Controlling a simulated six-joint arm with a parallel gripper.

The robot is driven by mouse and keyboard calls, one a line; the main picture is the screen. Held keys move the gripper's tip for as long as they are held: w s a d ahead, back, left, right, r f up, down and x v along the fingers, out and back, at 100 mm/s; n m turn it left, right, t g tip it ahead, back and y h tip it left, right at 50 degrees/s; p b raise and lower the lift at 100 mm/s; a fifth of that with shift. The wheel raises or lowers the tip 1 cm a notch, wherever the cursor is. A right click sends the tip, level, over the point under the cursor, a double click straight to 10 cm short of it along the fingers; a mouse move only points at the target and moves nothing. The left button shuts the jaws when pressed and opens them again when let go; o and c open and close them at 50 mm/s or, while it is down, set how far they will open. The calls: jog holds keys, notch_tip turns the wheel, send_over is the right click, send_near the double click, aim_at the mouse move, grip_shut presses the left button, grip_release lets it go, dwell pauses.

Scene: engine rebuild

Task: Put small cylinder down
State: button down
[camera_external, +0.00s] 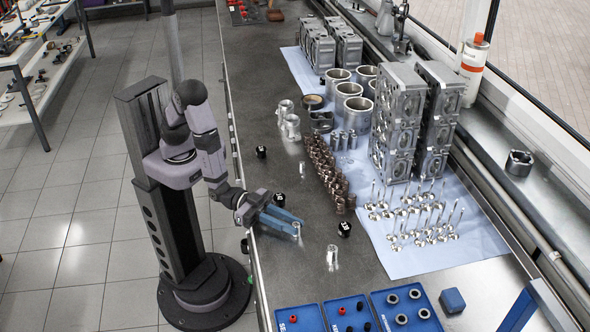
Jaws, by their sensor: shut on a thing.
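My gripper (290,222), with its two blue fingers, reaches over the left edge of the metal workbench (292,262). It is shut on a small metallic cylinder (297,229) at the fingertips. The fingers hide part of the cylinder. It is low over the bench top, and I cannot tell whether it touches the surface. Another small silver cylinder (302,169) stands on the bench farther back, apart from my gripper.
A shiny metal part (332,257) stands nearby to the front right. Black labelled pieces (344,229) (278,200) stand close by. A brown row of parts (328,172) lies behind to the right. Blue trays (300,319) line the front. Bare bench lies between.

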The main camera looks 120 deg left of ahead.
jog(key=c, duration=1.6)
grip_release()
jog(key=shift+f, duration=0.1)
jog(key=shift+r, duration=0.2)
jog(key=s+b, duration=0.1)
jog(key=s, duration=0.6)
jog(key=shift+s+d, duration=0.2)
jog(key=shift+s+r+p, duration=0.1)
jog(key=shift+r+p, duration=0.25)
jog(key=shift+p, duration=1)
